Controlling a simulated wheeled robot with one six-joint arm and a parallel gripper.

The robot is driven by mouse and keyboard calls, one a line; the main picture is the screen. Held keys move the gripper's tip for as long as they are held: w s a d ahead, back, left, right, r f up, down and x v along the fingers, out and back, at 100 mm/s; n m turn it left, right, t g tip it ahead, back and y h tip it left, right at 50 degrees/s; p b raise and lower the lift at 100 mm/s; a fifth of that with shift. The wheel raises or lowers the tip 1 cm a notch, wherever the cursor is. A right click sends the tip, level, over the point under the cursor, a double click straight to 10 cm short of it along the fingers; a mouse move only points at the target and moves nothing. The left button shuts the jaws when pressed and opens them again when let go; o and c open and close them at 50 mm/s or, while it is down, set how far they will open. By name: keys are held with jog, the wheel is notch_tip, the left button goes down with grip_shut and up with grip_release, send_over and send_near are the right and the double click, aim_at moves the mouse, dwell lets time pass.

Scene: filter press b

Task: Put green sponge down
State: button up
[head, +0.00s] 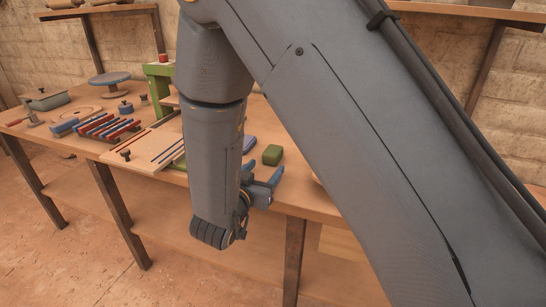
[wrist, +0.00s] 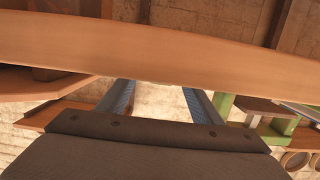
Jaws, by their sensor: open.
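The green sponge (head: 272,155) lies on the wooden table, near its front edge, in the head view. My gripper (head: 263,173) is at the table's front edge, just in front of the sponge, with its blue fingers pointing toward the table. The wrist view shows the two fingers of my gripper (wrist: 157,93) spread apart with nothing between them. The sponge cannot be made out in the wrist view. My arm hides part of the table to the left and right of the sponge.
A blue block (head: 248,144) lies left of the sponge, partly behind my arm. A green press frame (head: 159,86) and a board with slots (head: 150,145) stand further left. Red and blue bars (head: 105,126) lie beyond. A wooden band (wrist: 150,50) crosses the wrist view.

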aim_at(269, 160)
jog(key=x, duration=0.7)
jog(key=shift+w+a+r, duration=0.1)
jog(key=shift+a+r, duration=0.05)
jog(key=shift+a, duration=0.1)
jog(key=shift+r, duration=0.1)
jog(key=c, duration=1.2)
